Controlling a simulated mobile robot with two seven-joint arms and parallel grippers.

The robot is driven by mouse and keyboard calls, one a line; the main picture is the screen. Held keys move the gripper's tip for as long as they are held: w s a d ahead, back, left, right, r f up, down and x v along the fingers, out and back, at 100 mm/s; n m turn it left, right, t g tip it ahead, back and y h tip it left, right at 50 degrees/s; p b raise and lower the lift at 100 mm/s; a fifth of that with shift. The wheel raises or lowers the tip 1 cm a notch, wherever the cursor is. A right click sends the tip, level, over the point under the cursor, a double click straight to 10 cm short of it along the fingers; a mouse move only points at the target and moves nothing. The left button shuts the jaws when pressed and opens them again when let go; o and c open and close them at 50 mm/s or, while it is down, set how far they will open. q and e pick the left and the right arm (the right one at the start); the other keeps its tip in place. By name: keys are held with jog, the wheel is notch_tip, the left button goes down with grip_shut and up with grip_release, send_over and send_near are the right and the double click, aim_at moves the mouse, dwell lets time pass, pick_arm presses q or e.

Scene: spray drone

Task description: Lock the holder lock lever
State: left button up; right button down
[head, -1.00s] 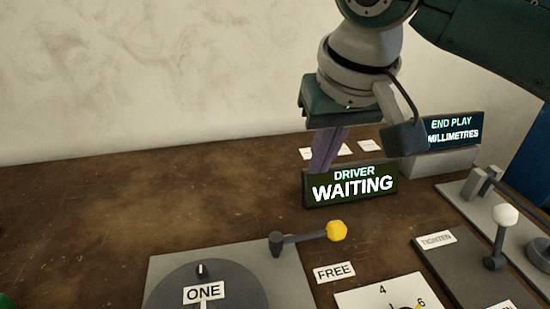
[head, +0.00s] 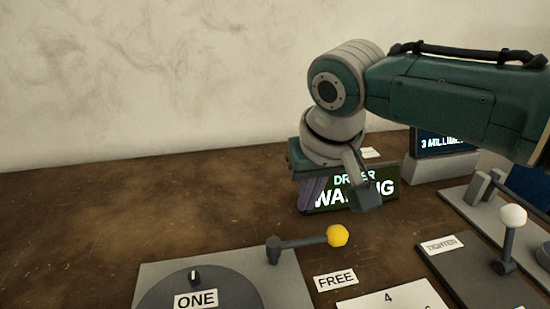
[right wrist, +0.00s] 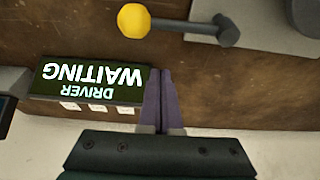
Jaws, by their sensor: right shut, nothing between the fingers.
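The holder lock lever is a dark grey arm (head: 304,242) with a yellow ball knob (head: 338,236). It pivots at the back right of a grey plate (head: 160,272), and its knob points right, just behind the FREE label (head: 336,280). The yellow knob (right wrist: 133,20) and lever arm (right wrist: 190,27) also show at the top of the right wrist view. My right gripper (head: 312,207) is above and behind the lever, pointing down, apart from it. Its purple fingers (right wrist: 160,78) are together and empty. My left gripper is not in view.
A DRIVER WAITING sign (head: 388,190) stands behind my right gripper. A second display (head: 447,142) on a grey block is at back right. A white-knobbed lever (head: 512,216) stands by the TIGHTEN label (head: 442,244). A dial marked ONE (head: 236,292) is at front. The left table is clear.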

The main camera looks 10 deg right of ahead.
aim_at(310, 241)
pick_arm(q)
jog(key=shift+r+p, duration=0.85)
jog(key=shift+p, duration=0.25)
pick_arm(e)
jog(key=shift+s+d+f, duration=0.1)
jog(key=shift+s+f, duration=0.05)
jog(key=shift+s, duration=0.45)
jog(key=shift+s+f, duration=0.1)
jog(key=shift+s, duration=0.5)
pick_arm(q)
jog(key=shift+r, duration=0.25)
pick_arm(e)
jog(key=shift+s+f, duration=0.3)
jog(key=shift+s, duration=0.4)
pick_arm(q)
jog(key=shift+p, duration=0.3)
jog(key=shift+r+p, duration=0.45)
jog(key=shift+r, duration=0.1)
pick_arm(e)
jog(key=shift+s+m, duration=0.25)
jog(key=shift+m, duration=0.15)
